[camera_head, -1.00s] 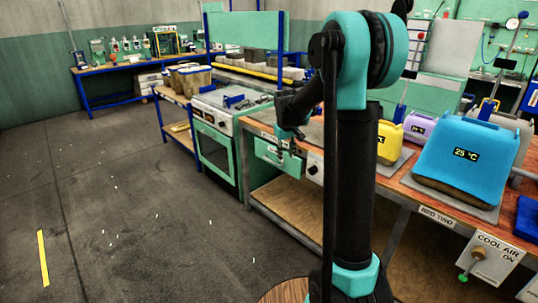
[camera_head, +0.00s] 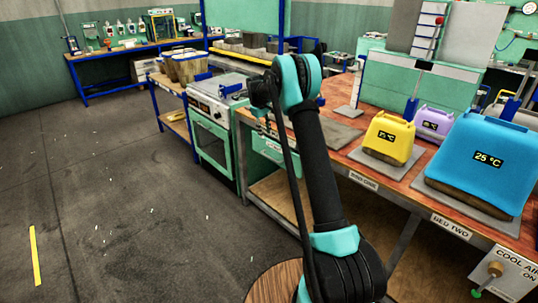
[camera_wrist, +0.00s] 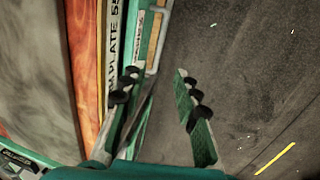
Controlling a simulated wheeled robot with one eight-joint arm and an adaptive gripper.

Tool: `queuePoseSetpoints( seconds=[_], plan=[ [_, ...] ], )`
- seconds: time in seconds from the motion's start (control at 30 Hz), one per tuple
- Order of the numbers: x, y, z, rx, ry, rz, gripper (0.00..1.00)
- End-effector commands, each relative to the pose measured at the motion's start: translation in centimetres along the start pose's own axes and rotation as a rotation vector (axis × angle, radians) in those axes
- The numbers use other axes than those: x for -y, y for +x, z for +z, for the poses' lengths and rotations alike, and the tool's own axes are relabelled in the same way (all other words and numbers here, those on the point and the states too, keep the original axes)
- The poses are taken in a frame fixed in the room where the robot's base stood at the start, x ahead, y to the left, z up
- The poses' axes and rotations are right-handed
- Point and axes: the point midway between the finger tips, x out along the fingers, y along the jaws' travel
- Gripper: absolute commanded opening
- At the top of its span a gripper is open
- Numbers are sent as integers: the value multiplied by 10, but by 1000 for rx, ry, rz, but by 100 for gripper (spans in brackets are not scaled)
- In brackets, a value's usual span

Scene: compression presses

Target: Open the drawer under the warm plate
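The warm plate, a flat grey slab (camera_head: 328,132), lies on the wooden bench top and shows large at the left of the wrist view (camera_wrist: 35,70). The teal drawer front (camera_head: 268,148) is below the bench edge, partly covered by my arm. In the wrist view, a label ending "PLATE 55" (camera_wrist: 113,38) runs along the edge beside teal parts of the drawer unit (camera_wrist: 146,40). My gripper (camera_wrist: 157,82) is open, its fingers apart. The left finger overlaps the drawer side in view; contact cannot be told. In the head view the gripper is mostly hidden behind my arm. Any drawer opening is unclear.
A teal-fronted oven (camera_head: 212,145) stands left of the bench. Yellow (camera_head: 388,135), lilac (camera_head: 434,122) and blue (camera_head: 482,165) presses stand on the bench to the right.

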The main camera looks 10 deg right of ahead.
Motion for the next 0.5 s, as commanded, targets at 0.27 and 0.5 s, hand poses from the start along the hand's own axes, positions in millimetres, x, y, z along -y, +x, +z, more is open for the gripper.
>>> queuePoseSetpoints(
  seconds=[0.27,0.5],
  plan=[
    [-1,56,0,0,2,0,31],
    [0,103,0,-1,1,0,31]
  ],
)
